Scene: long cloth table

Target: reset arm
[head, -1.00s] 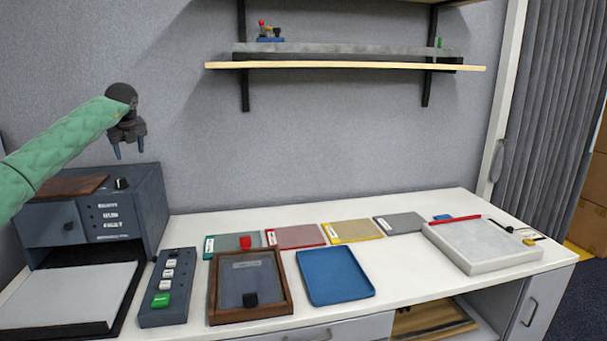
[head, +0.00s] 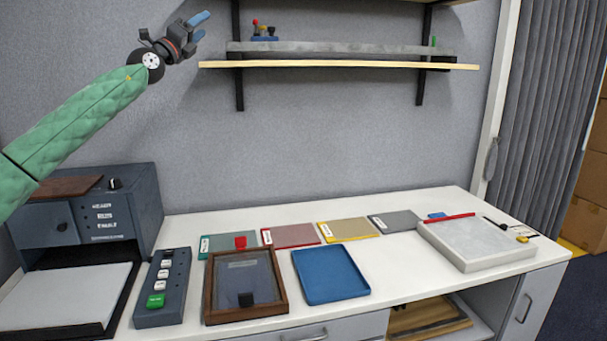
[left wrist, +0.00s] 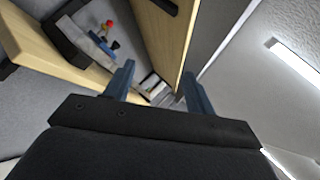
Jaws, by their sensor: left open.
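My left gripper (head: 200,27) is at the upper left of the head view, with its green-sleeved arm (head: 75,125) raised from the left. It is open and empty, its blue fingers pointing up and to the right. It is just left of the wall shelf and high above the table. In the left wrist view the two blue fingers (left wrist: 157,85) stand apart with nothing between them. My right gripper is in neither view.
A wooden wall shelf (head: 340,65) with small coloured items is close to my left gripper. The white table (head: 400,270) below holds a grey machine (head: 85,215), a button box (head: 163,288), a brown-framed tray (head: 209,290), a blue tray (head: 330,275) and a white slab (head: 480,243).

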